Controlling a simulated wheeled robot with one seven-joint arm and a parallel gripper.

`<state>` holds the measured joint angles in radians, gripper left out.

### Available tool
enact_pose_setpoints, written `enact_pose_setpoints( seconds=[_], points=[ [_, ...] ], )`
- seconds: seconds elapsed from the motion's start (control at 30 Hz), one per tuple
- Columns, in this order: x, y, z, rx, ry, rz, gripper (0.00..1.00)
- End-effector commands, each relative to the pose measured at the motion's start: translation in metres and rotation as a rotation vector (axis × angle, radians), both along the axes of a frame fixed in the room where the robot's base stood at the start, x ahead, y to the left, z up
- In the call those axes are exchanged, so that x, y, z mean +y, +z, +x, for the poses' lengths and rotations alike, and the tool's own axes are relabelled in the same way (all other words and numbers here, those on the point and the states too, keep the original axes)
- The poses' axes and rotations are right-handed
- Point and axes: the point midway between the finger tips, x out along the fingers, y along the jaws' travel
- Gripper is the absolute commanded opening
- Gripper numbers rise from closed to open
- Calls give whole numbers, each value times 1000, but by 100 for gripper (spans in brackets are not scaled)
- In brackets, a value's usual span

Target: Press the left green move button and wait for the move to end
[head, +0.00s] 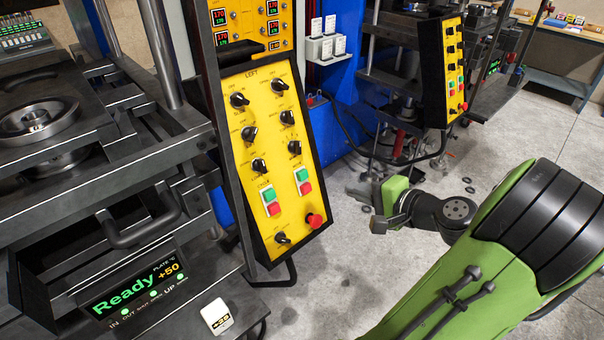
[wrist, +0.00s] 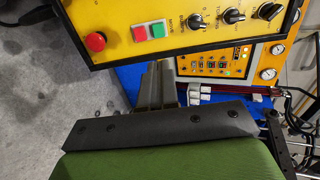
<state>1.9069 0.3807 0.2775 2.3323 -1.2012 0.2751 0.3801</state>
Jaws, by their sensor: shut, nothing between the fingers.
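The yellow control panel marked LEFT (head: 262,150) stands tilted in the middle of the head view. The green move button (head: 301,174) sits above a red button (head: 305,188) in its right column. In the wrist view the same green button (wrist: 157,30) lies beside the red button (wrist: 139,34), with a MOVE label close by. My gripper (head: 378,226) is to the right of the panel, apart from it. Its closed fingers (wrist: 155,83) show in the wrist view below the panel's edge, empty and not touching the button.
A second green-red pair (head: 270,201) is left of the move pair. A red mushroom button (head: 314,220) sits below the move pair. The press display (head: 135,284) reads Ready, +50. A second yellow panel (head: 455,70) stands behind.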

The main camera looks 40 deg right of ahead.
Motion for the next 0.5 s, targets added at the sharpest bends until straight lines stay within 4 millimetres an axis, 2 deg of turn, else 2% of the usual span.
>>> enact_pose_setpoints(
  seconds=[0.27, 0.37, 0.5],
  points=[
    [1, -2, 4, 3, 5, -2, 0],
    [2, -7, 17, 3, 9, -1, 0],
    [4, -18, 46, 4, 11, 0, 0]
  ],
)
